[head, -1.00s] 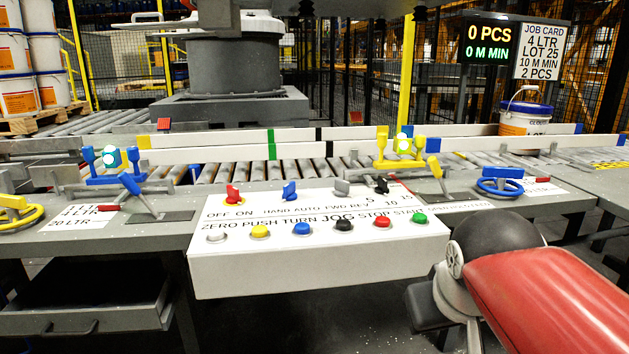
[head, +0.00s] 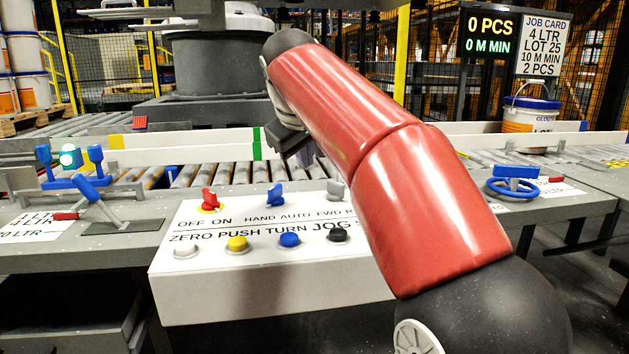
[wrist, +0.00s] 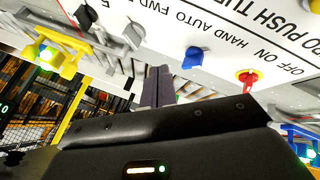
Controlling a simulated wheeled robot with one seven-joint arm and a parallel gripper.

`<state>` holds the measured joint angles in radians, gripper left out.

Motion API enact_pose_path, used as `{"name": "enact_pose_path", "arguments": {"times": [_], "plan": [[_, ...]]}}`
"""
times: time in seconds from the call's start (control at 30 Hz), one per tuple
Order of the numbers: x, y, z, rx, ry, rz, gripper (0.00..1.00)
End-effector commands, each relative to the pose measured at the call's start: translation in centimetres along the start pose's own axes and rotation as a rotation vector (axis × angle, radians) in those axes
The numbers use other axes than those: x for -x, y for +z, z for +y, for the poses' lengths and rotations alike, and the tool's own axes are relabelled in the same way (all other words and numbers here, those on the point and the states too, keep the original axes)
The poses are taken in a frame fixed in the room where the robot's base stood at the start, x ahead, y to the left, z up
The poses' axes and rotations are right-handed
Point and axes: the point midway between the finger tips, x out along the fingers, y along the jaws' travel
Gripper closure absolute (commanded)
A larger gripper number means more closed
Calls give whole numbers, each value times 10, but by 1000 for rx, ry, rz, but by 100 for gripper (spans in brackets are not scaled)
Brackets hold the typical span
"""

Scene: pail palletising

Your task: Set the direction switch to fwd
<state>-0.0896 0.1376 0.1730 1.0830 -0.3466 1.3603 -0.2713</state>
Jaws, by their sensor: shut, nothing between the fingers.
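The direction switch is a grey knob (head: 337,190) on the top of the white control box (head: 250,285), above the FWD label, with REV mostly hidden behind my arm in the head view. The grey knob also shows in the wrist view (wrist: 133,34); which way it is turned is hard to tell. My gripper (head: 306,160) is behind and above the box's back edge, apart from the knob. In the wrist view its fingers (wrist: 158,72) are together and empty, pointing to the panel between the grey and blue knobs.
A red knob (head: 210,199) and a blue knob (head: 275,195) stand left of the grey one. A black knob (wrist: 86,16) is beyond it. Push buttons such as the yellow one (head: 237,244) line the front. The roller conveyor (head: 205,175) runs behind; my arm hides the box's right side.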

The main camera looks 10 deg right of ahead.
Motion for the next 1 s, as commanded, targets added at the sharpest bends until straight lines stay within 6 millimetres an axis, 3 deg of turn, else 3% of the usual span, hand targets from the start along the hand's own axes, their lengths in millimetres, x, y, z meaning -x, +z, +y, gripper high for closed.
{"name": "enact_pose_path", "arguments": {"times": [0.37,0.83,1.0], "plan": [[-9,1,0,-1,-1,0,100],[-102,1,-1,-1,-2,-2,100],[-112,0,23,-4,0,-1,100]]}}
